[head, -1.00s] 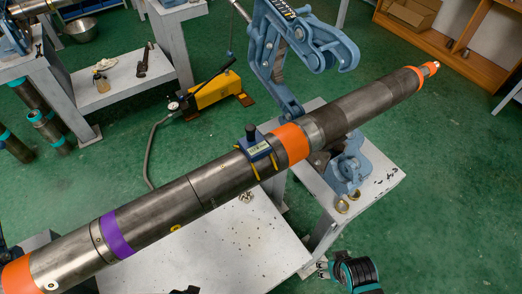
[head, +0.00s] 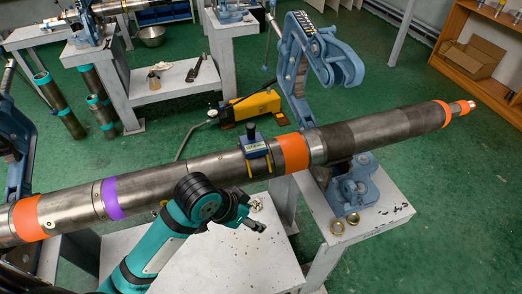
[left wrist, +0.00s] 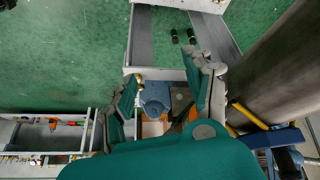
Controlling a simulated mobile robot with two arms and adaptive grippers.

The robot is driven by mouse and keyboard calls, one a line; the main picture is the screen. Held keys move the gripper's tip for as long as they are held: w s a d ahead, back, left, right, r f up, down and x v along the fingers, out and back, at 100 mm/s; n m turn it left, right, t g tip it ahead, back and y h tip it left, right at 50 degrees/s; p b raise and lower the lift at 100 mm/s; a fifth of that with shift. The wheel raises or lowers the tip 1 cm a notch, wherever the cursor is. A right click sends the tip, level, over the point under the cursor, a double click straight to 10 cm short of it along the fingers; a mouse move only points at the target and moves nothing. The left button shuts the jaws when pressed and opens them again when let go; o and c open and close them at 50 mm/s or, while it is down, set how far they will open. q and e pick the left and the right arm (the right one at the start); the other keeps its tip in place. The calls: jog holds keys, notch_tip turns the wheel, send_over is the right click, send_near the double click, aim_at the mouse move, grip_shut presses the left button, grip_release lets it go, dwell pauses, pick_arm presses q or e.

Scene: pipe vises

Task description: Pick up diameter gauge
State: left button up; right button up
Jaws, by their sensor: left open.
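The diameter gauge (head: 255,149) is a small blue block with a black knob on top and yellow legs. It sits astride the long steel pipe (head: 175,170), just left of an orange band. My left gripper (head: 257,212) is in front of and below the pipe, near the gauge but apart from it. It is open and empty. In the left wrist view, the open fingers of the left gripper (left wrist: 168,78) have the gauge (left wrist: 272,137) to their right, partly cut by the teal gripper body. My right gripper is not in view.
Blue pipe vises hold the pipe; one open vise (head: 318,55) stands behind it, with its base (head: 350,187) on a grey stand. A grey table (head: 235,265) with scattered bits lies below my left gripper. A yellow pump (head: 250,106) is on the green floor behind.

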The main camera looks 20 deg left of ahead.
pick_arm(q)
jog(key=w+r+m, duration=0.2)
jog(key=w+r, duration=0.5)
jog(key=g, duration=0.1)
send_near(249, 125)
jog(key=shift+y, duration=0.4)
jog(key=p+x, duration=0.1)
jog(key=x, duration=0.1)
jog(key=d+x, duration=0.1)
jog(key=x, duration=0.2)
jog(key=shift+s+f+p, duration=0.1)
jog(key=shift+s+p, duration=0.05)
jog(key=shift+p, duration=0.2)
jog(key=p+x, duration=0.1)
jog(key=x, duration=0.3)
jog(key=shift+f, duration=0.3)
jog(key=shift+w+d+f, duration=0.1)
jog(key=shift+w+f, duration=0.25)
jog(key=shift+f, duration=0.1)
grip_shut()
jog(key=shift+r, duration=0.15)
